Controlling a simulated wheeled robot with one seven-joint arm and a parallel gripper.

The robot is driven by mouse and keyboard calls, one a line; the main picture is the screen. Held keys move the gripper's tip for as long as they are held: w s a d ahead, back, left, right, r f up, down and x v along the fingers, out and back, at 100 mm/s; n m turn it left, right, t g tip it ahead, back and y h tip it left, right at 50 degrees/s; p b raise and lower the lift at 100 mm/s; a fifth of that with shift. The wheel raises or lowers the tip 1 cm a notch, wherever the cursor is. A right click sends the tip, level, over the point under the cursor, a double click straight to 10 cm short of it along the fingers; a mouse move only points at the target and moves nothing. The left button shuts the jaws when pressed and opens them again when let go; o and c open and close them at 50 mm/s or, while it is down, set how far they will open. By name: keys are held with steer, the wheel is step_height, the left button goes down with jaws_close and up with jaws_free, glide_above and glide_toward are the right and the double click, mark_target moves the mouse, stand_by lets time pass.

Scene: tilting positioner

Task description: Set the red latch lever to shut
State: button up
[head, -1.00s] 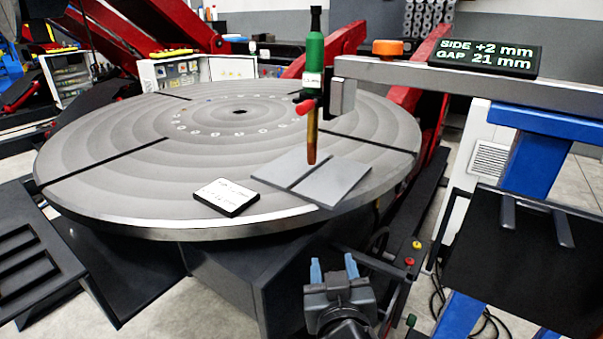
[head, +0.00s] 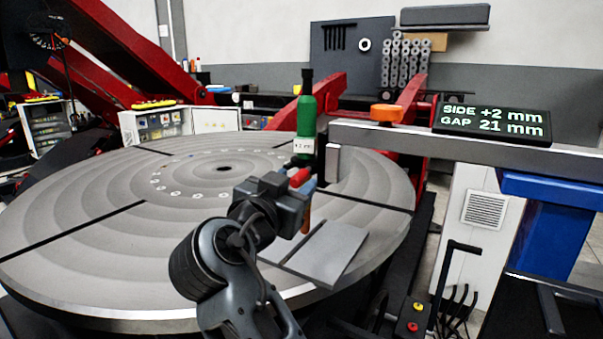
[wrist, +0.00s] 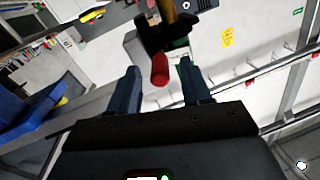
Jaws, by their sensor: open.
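The red latch lever (head: 300,177) sticks out at the clamp that holds the green torch (head: 306,125) on the end of the grey boom. In the wrist view the red lever (wrist: 160,70) lies between my two blue fingers, with space on both sides. My gripper (head: 308,186) is open and reaches up to the lever; in the head view it hides the lower clamp and most of the copper nozzle. I cannot tell whether the fingers touch the lever.
A round turntable (head: 90,240) fills the left and middle, with two grey plates (head: 330,250) below the torch.

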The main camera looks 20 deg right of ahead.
mark_target(302, 176)
steer(key=shift+p+x, duration=0.35)
steer(key=shift+x, duration=1.9)
jaws_close()
